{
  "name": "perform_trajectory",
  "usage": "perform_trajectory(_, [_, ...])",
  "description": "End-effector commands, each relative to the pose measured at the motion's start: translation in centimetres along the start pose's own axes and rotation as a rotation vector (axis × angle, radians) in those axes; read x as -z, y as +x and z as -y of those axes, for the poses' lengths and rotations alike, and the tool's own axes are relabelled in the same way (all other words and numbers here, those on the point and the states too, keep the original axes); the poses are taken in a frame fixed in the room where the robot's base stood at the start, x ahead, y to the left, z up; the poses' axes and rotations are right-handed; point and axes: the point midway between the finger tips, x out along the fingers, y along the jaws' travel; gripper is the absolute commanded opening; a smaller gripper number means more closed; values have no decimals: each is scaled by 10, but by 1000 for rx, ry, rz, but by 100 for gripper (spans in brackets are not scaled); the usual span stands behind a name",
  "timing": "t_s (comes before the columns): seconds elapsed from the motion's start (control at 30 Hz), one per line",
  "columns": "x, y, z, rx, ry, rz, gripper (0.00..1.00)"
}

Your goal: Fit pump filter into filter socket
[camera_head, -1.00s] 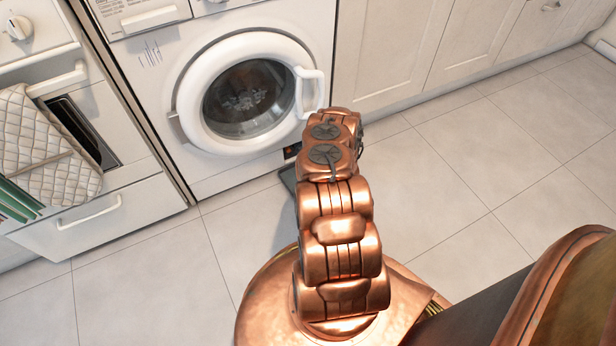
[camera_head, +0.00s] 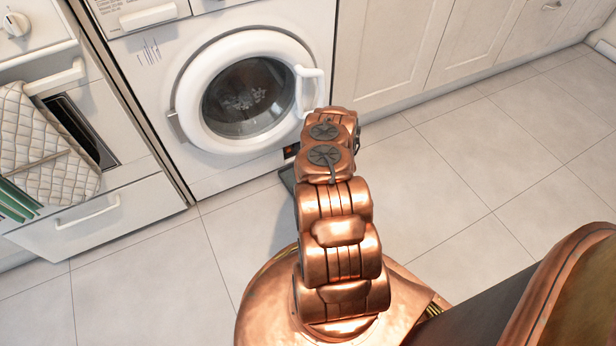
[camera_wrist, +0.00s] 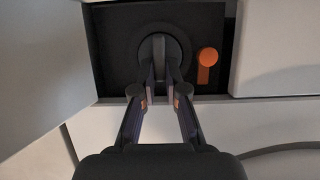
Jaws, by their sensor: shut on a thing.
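In the wrist view my gripper (camera_wrist: 161,93) is shut on the grip of the dark pump filter (camera_wrist: 159,47). The filter's round face lies at the filter socket, in a black recessed panel (camera_wrist: 112,75) low on the washer's front. The filter hides the socket's opening, and I cannot tell how deep it sits. An orange lever (camera_wrist: 207,62) is just right of the filter. In the head view my arm hides the gripper and filter; part of the dark recess (camera_head: 291,150) shows beside the arm.
The washer (camera_head: 240,165) has its round door (camera_head: 250,95) shut above the recess. A dark flat thing (camera_head: 287,178) lies on the floor by the washer. A cloth (camera_head: 40,140) hangs at the left. The tiled floor (camera_head: 480,160) at the right is clear.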

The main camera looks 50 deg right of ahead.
Motion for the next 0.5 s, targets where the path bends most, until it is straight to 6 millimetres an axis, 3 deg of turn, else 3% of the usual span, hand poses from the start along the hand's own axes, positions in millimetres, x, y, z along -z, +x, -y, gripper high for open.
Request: perform_trajectory(0.5, [4, 10, 0, 1, 0, -2, 0])
